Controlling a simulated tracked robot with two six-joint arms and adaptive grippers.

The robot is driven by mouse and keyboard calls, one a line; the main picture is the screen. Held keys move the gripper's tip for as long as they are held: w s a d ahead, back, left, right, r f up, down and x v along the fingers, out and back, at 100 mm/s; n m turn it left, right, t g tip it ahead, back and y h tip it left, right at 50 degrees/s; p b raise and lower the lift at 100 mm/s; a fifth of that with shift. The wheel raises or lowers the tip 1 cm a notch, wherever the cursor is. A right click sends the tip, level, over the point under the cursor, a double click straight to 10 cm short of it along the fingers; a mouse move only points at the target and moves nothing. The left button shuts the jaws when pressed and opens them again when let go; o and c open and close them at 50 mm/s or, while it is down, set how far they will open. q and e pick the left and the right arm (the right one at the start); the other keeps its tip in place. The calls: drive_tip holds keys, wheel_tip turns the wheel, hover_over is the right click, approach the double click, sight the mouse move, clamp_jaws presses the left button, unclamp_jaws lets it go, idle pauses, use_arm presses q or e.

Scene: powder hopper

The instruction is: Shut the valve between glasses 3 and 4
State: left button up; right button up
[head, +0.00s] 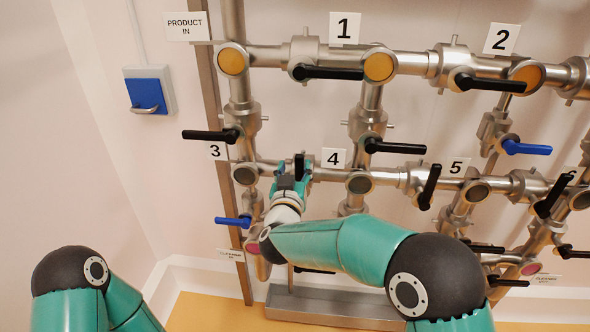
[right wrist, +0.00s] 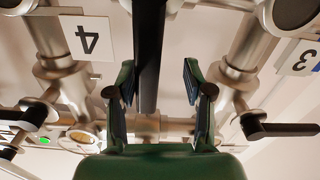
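The valve between glass 3 (head: 244,174) and glass 4 (head: 360,183) has a black lever handle (head: 299,167), which stands upright, across the horizontal pipe, in the head view. My right gripper (head: 290,180) is at this handle. In the right wrist view the handle (right wrist: 148,55) passes between the two fingers of my right gripper (right wrist: 157,82). Gaps show on both sides, so the gripper is open around it, not clamped. My gripper hides most of the valve body in the head view. My left gripper is out of view.
A black handle (head: 210,135) sticks out left above label 3, and a blue handle (head: 233,221) is below it. Another black handle (head: 394,146) is right of label 4 (head: 333,158). A metal tray (head: 335,308) lies below. A blue switch box (head: 148,92) is on the wall.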

drive_tip(key=shift+r, duration=0.15)
drive_tip(key=s+a, duration=0.1)
drive_tip(key=s, duration=1.1)
drive_tip(key=shift+a, duration=0.15)
drive_tip(key=shift+w, duration=0.1)
idle(0.3)
